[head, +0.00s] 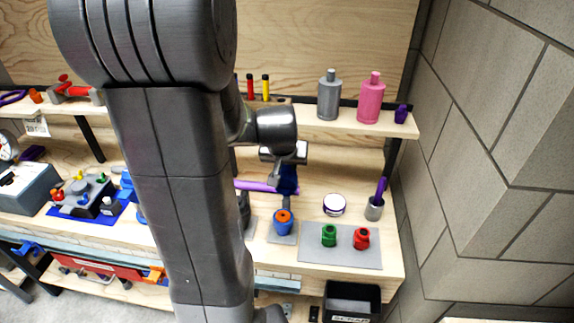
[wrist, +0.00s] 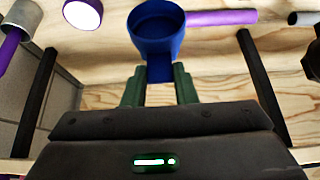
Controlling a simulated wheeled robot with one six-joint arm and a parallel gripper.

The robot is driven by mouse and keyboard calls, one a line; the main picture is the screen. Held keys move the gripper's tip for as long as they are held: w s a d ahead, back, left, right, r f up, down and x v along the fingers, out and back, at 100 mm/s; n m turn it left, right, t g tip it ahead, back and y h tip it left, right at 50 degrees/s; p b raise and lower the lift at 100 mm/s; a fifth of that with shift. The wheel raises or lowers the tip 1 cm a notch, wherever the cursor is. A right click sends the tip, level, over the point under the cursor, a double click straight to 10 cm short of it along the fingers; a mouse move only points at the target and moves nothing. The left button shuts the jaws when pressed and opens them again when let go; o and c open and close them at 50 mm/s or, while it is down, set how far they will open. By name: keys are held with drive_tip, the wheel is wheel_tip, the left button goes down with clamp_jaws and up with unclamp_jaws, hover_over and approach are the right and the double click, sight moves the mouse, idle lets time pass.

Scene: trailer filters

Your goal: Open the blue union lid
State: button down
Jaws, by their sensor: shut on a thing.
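My gripper (wrist: 160,82) has its green fingers shut on the flat tab of a dark blue cup-shaped piece (wrist: 157,28), seen in the wrist view. This piece may be the blue union lid; I cannot tell for sure. The fitting stands upright on a small grey plate. Whether the blue piece touches anything is unclear.
A purple bar (head: 255,185) lies beside the blue piece. Green (head: 329,236) and red (head: 361,239) fittings stand on a grey plate (head: 310,256) to the right. A white-topped round jar (head: 334,204) and a grey cup (head: 374,210) stand behind. A shelf (head: 345,122) runs above.

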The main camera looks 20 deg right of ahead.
drive_tip(key=shift+s+f, duration=0.1)
drive_tip(key=shift+s, duration=0.05)
drive_tip(key=c, duration=1.2)
unclamp_jaws()
drive_tip(key=shift+o, duration=0.2)
drive_tip(key=v, duration=1.4)
